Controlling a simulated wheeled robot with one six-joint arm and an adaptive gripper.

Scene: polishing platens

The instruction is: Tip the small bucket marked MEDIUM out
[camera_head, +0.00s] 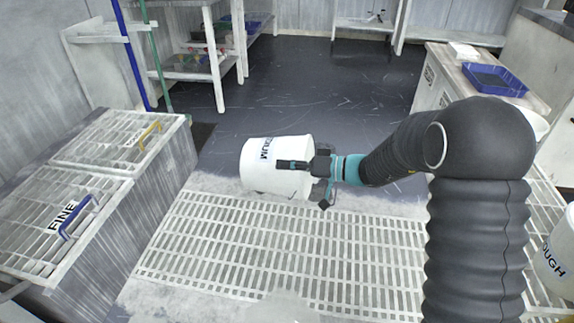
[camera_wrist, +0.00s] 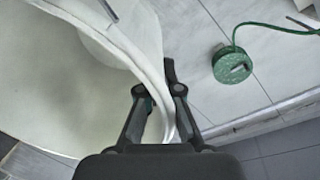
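My gripper (camera_head: 283,165) reaches in from the right and is shut on the bucket's rim. In the wrist view the pale curved rim (camera_wrist: 150,65) passes between the two fingers (camera_wrist: 160,92). The pale inside lies to the left there; I cannot tell how much it holds.
A grating lid marked FINE (camera_head: 45,240) with a blue handle is at left; another lid with a yellow handle (camera_head: 150,135) lies behind it. A floor grating (camera_head: 270,245) lies below the bucket. A bucket marked ROUGH (camera_head: 556,260) stands at right. A blue tray (camera_head: 495,79) sits on the right counter.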

